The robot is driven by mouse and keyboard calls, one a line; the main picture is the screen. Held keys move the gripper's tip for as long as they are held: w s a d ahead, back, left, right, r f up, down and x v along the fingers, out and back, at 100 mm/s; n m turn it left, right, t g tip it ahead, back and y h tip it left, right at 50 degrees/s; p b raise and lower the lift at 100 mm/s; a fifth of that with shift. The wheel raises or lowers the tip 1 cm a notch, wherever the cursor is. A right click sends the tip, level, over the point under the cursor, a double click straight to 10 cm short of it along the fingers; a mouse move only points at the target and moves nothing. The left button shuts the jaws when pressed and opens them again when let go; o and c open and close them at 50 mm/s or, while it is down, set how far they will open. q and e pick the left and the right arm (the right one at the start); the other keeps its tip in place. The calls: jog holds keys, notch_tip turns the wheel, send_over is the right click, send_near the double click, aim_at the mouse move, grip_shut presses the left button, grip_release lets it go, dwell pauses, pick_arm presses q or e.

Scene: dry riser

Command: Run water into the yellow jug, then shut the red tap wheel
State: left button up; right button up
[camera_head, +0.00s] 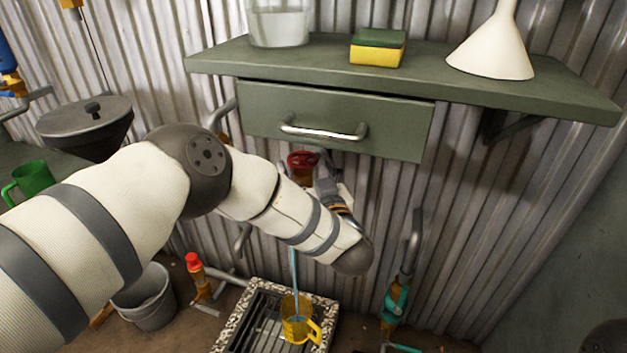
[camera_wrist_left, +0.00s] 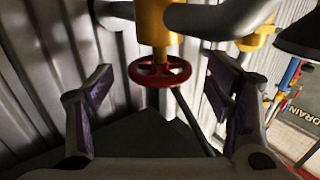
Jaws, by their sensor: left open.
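The red tap wheel (camera_head: 303,159) is under the drawer. In the left wrist view the wheel (camera_wrist_left: 160,72) hangs below a yellow valve body (camera_wrist_left: 158,25). My left gripper (camera_head: 325,178) is beside the wheel in the head view, partly hidden by my forearm. In the left wrist view its open fingers (camera_wrist_left: 162,88) stand on either side of the wheel, apart from it. A thin blue water stream (camera_head: 294,268) falls into the yellow jug (camera_head: 297,327), which stands upright on the drain grate (camera_head: 255,327). My right gripper is not in view.
A green shelf (camera_head: 440,88) with a drawer (camera_head: 330,118) overhangs the wheel. It holds a clear container (camera_head: 279,25), a sponge (camera_head: 377,50) and a white funnel (camera_head: 495,48). A red-capped pipe (camera_head: 196,267), a grey bucket (camera_head: 150,305) and a teal-handled valve (camera_head: 395,300) stand low down.

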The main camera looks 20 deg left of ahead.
pick_arm(q)
jog(key=v, duration=0.9)
jog(key=s+a+f+m+g+h+p, duration=0.1)
jog(key=s+f+m+g+h+p, duration=0.35)
jog(key=s+f, duration=0.5)
jog(key=s+a+f+m+g+h+p, duration=0.1)
jog(key=s+f+m+g+h+p, duration=0.4)
jog(key=s, duration=0.8)
jog(key=s+a+r+n+g, duration=0.1)
jog(key=s+a+g, duration=0.1)
jog(key=s, duration=0.7)
jog(key=s+a+n+g, duration=0.1)
jog(key=s+a+g, duration=0.2)
jog(key=s, duration=0.6)
jog(key=s+a+r+n+g, duration=0.1)
jog(key=s+a+g, duration=0.2)
jog(key=s, duration=0.7)
jog(key=shift+r+p, duration=0.3)
jog(key=shift+p, duration=0.05)
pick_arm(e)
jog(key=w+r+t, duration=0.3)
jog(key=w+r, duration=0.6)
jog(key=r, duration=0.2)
